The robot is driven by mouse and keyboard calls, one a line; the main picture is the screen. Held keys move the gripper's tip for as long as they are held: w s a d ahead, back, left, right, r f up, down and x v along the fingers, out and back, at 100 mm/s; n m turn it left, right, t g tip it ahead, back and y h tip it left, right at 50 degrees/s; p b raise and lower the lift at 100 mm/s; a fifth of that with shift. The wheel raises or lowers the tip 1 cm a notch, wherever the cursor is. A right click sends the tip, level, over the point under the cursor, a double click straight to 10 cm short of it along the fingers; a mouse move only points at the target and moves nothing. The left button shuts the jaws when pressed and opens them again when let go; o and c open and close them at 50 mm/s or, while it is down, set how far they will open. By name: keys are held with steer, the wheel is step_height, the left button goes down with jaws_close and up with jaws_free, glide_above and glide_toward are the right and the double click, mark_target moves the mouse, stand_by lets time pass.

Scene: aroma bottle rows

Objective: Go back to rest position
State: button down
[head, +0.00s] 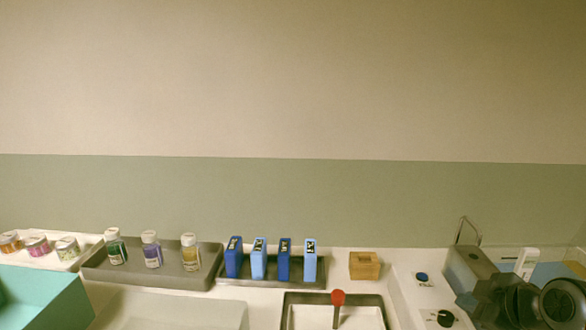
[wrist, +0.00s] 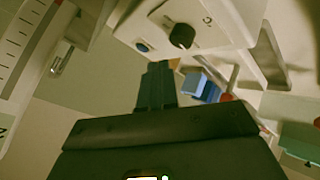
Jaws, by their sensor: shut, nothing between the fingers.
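My gripper (wrist: 158,70) shows in the wrist view as two dark fingers pressed together, with nothing between them. Its fingertips point toward a white panel with a black knob (wrist: 182,36) and a blue button, and are not seen holding anything. In the head view, dark parts of my arm are at the lower right, over the right end of the counter. I cannot make out the fingertips there.
In the head view, bottles stand on a grey tray (head: 93,274) at left. Several blue boxes (head: 259,259) stand mid-counter. The knob panel (head: 426,298) is beside my arm. The wall behind is bare.

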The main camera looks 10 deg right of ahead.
steer(key=shift+a+f, duration=0.2)
steer(key=shift+a, duration=0.35)
steer(key=s+a+f+m+t, duration=0.1)
steer(key=s+a, duration=0.1)
steer(key=a, duration=0.3)
steer(key=s+a+f+m, duration=0.2)
steer(key=a, duration=0.3)
steer(key=s+a+f+m+t, duration=0.1)
steer(key=s+a+f+m, duration=0.1)
steer(key=a, duration=0.4)
steer(key=shift+s+f+t, duration=0.1)
steer(key=shift+s+t, duration=0.2)
steer(key=shift+s, duration=0.1)
steer(key=s+a, duration=0.1)
steer(key=s, duration=0.1)
steer(key=s+a+m, duration=0.1)
steer(key=s+a+f+m, duration=0.1)
steer(key=s, duration=0.1)
steer(key=shift+s+a+t, duration=0.25)
steer(key=shift+s+t, duration=0.05)
steer(key=shift+s, duration=0.05)
steer(key=s+r+t, duration=0.1)
steer(key=s+r, duration=0.3)
steer(key=s, duration=0.8)
steer(key=s+r+t, duration=0.1)
steer(key=s+r, duration=0.4)
steer(key=s, duration=0.7)
steer(key=shift+a+m+y, duration=0.3)
steer(key=shift+a+m, duration=0.1)
steer(key=shift+w, duration=0.1)
